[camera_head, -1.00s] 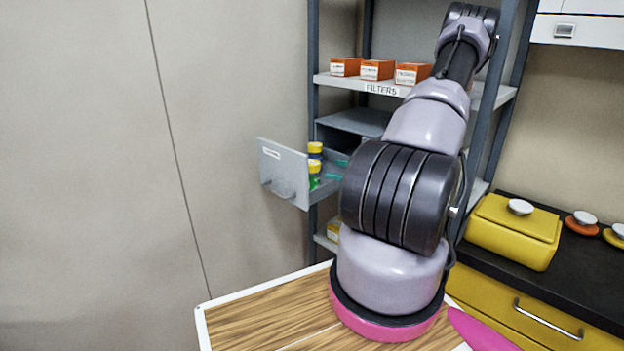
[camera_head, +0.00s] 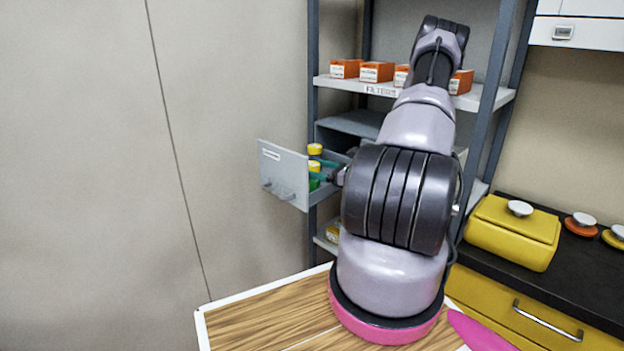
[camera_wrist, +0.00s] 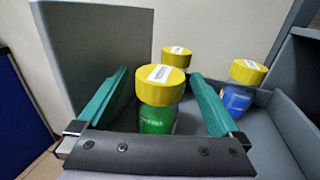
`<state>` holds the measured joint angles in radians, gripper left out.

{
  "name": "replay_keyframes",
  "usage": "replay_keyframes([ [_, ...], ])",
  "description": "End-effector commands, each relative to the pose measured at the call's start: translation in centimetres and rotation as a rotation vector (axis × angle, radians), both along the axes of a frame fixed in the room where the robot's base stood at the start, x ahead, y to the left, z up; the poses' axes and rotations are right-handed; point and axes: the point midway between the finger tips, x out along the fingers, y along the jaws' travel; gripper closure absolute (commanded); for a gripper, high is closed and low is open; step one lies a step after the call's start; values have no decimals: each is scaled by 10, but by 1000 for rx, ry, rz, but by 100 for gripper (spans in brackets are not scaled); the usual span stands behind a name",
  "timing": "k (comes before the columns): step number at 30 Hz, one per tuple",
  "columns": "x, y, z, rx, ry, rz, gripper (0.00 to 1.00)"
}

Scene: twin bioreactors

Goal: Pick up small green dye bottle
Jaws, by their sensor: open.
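The small green dye bottle (camera_wrist: 157,120) has a green body and a yellow cap with a white label. It stands upright in the open grey drawer. My gripper (camera_wrist: 160,78) is open, with one teal finger on each side of this bottle in the wrist view. A gap shows between the cap and each finger, and the bar of the gripper hides the bottle's base. In the head view the green bottle (camera_head: 314,184) is small, near the drawer front, and my gripper is mostly hidden behind my arm.
A blue bottle (camera_wrist: 236,100) with a yellow cap stands to the right, outside the right finger. Another yellow-capped bottle (camera_wrist: 177,56) stands behind. The drawer front (camera_head: 283,175) and side walls are close by. Orange filter boxes (camera_head: 377,72) sit on the shelf above.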

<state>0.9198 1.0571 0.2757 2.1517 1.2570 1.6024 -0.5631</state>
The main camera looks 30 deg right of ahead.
Motion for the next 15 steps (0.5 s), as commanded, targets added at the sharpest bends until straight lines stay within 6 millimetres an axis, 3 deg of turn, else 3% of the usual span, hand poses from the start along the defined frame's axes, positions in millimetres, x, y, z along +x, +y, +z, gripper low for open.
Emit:
replay_keyframes([
  [8,3,2,0,0,0,-1,0],
  [11,3,2,0,0,0,-1,34],
  [15,3,2,0,0,0,-1,88],
])
